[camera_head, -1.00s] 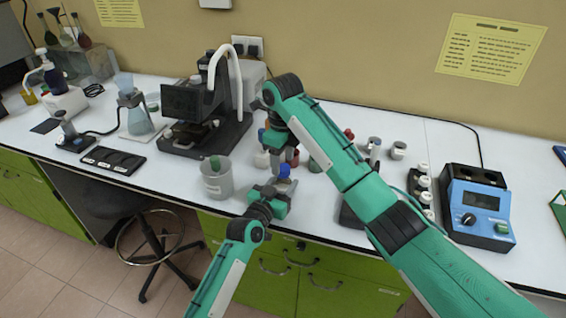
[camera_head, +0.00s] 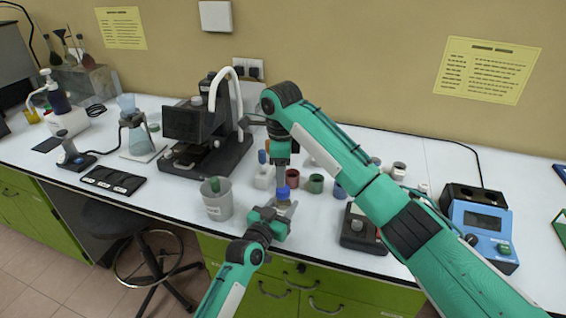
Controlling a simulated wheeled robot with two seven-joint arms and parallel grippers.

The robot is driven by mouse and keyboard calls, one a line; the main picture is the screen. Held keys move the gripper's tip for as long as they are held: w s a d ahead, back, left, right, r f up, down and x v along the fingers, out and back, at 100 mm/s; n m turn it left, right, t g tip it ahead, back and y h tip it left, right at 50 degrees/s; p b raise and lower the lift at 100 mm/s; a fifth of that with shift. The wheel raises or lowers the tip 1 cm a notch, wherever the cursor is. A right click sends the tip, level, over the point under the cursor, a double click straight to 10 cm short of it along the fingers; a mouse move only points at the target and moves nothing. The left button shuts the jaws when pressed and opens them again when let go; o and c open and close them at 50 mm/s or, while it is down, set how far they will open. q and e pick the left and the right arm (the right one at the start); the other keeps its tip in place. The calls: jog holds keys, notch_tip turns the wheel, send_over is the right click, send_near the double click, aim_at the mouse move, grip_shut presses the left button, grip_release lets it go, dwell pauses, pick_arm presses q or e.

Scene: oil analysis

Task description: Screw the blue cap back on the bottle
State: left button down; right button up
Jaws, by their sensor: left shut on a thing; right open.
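A small bottle (camera_head: 284,206) is held by my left gripper (camera_head: 280,214), which is shut on it near the bench's front edge. A blue cap (camera_head: 283,192) sits on top of the bottle. Whether its thread is fully tight cannot be told. My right gripper (camera_head: 281,170) points down from above, almost in line with the cap, and is open. A small gap seems to show between its fingertips and the cap. The fingers are small and partly blurred together.
A grey beaker (camera_head: 218,205) with a green-capped thing inside stands left of the bottle. Dark red (camera_head: 292,178) and green (camera_head: 316,184) cups stand just behind. A balance (camera_head: 364,232) and a blue instrument (camera_head: 483,228) stand to the right. A microscope (camera_head: 205,135) is behind left.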

jog(key=n, duration=0.5)
jog(key=shift+a+r, duration=0.15)
jog(key=shift+r, duration=0.15)
jog(key=n, duration=0.3)
jog(key=shift+r, duration=0.15)
jog(key=n, duration=0.5)
jog(key=shift+a+r, duration=0.1)
jog(key=shift+r, duration=0.1)
jog(key=n, duration=0.5)
jog(key=shift+r, duration=0.2)
jog(key=n, duration=0.5)
jog(key=shift+r, duration=0.1)
jog(key=n, duration=0.5)
jog(key=shift+r, duration=0.15)
jog(key=n, duration=0.4)
jog(key=shift+d+r+n, duration=0.1)
jog(key=shift+d+n, duration=0.15)
jog(key=shift+n, duration=0.15)
jog(key=n, duration=0.4)
jog(key=shift+d+n, duration=0.2)
jog(key=shift+n, duration=0.2)
